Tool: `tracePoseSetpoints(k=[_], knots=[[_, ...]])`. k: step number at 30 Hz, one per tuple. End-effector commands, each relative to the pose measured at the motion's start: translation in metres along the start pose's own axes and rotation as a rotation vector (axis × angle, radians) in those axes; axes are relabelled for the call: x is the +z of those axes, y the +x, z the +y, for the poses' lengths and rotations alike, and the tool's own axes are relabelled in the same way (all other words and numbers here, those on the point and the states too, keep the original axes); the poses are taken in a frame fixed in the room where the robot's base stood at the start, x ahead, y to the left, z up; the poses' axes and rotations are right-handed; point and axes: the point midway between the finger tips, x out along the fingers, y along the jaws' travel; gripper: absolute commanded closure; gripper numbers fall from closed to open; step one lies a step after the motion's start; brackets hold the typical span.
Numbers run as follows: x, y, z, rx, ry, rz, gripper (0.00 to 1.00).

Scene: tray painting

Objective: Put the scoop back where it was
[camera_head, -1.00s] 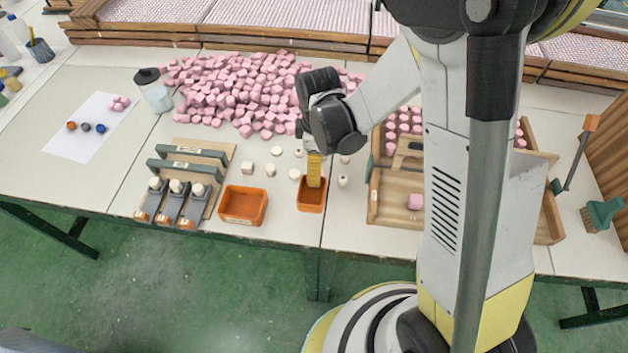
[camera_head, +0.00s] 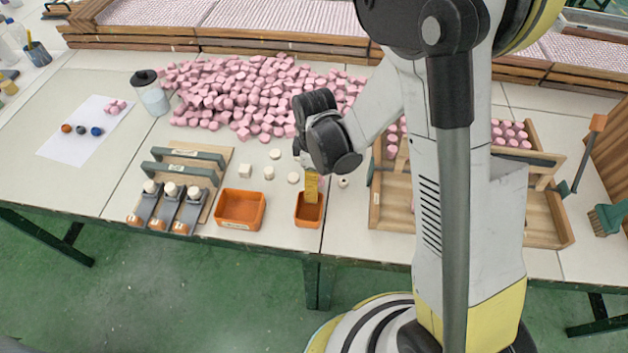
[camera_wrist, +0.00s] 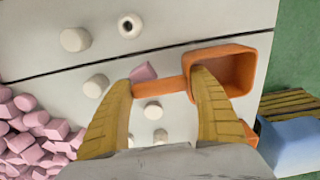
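The orange scoop (camera_head: 309,221), a small open box with a flat handle, is at the table's front edge, right of a wider orange bin (camera_head: 241,222). In the wrist view the scoop (camera_wrist: 226,52) lies at right, its handle (camera_wrist: 160,86) pointing left between my gripper's yellow fingers (camera_wrist: 160,88). The fingers are well apart, one at the handle's far end and one at the box wall, and seem to hold it lengthwise. In the head view my gripper (camera_head: 311,190) is above the scoop. Whether the scoop touches the table is unclear.
Several white pieces (camera_head: 293,178) lie around the scoop, with a pink piece (camera_wrist: 143,72) by its handle. A pink heap (camera_head: 250,90) lies behind. A wooden tray (camera_head: 392,224) is at right, partly hidden by my arm. A rack of grey-handled tools (camera_head: 172,200) stands at left.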

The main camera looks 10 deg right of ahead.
Motion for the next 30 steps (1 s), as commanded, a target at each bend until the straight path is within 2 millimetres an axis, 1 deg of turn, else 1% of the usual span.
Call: tracePoseSetpoints(k=[1,2,10,14,17,24,27,30], knots=[[0.000,0.000,0.000,0.000,0.000,0.000,0.15],[0.000,-0.001,0.000,0.000,0.000,0.000,0.10],[0.000,-0.001,0.000,0.000,0.000,0.000,0.10],[0.000,-0.007,0.000,0.000,0.000,0.000,0.10],[0.000,-0.023,0.000,0.000,0.000,0.000,0.10],[0.000,-0.081,0.000,0.000,0.000,0.000,0.10],[0.000,-0.101,0.000,0.000,0.000,0.000,0.10],[0.000,-0.116,0.000,0.000,0.000,0.000,0.10]])
